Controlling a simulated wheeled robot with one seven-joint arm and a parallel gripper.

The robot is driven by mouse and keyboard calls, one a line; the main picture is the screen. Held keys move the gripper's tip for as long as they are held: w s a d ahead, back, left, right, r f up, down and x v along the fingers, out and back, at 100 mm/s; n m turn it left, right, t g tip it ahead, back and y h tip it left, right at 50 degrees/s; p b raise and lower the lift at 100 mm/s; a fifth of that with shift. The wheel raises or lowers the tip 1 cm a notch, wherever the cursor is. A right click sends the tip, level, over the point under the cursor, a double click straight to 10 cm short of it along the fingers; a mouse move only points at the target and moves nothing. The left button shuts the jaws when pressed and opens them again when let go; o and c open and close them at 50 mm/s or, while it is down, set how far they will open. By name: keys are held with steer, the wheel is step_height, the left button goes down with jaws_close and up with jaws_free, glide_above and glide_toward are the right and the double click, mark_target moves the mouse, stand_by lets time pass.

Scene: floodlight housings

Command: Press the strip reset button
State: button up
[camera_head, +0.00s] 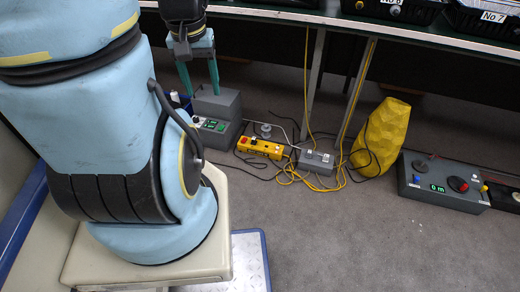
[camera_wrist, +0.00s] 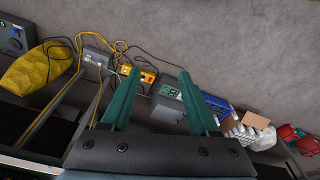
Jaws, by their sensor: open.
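A yellow strip box (camera_head: 260,148) lies on the floor among cables, left of centre in the head view. A small reddish button (camera_head: 246,142) shows near its left end; which of its controls is the reset is too small to tell. The yellow strip also shows between my fingers in the wrist view (camera_wrist: 138,75). My gripper (camera_head: 203,92) has two teal fingers, spread apart and empty. It points down above the grey control box, to the left of and higher than the strip. In the wrist view my gripper (camera_wrist: 152,60) frames the strip, nearer its left finger.
A grey control box (camera_head: 220,103) with green displays stands left of the strip. A grey junction box (camera_head: 316,161), loose cables and a yellow faceted object (camera_head: 380,138) lie to the right, then a grey console (camera_head: 442,182). A bench (camera_head: 270,14) overhangs behind. The front floor is clear.

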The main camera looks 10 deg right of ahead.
jaws_close()
stand_by(1.4)
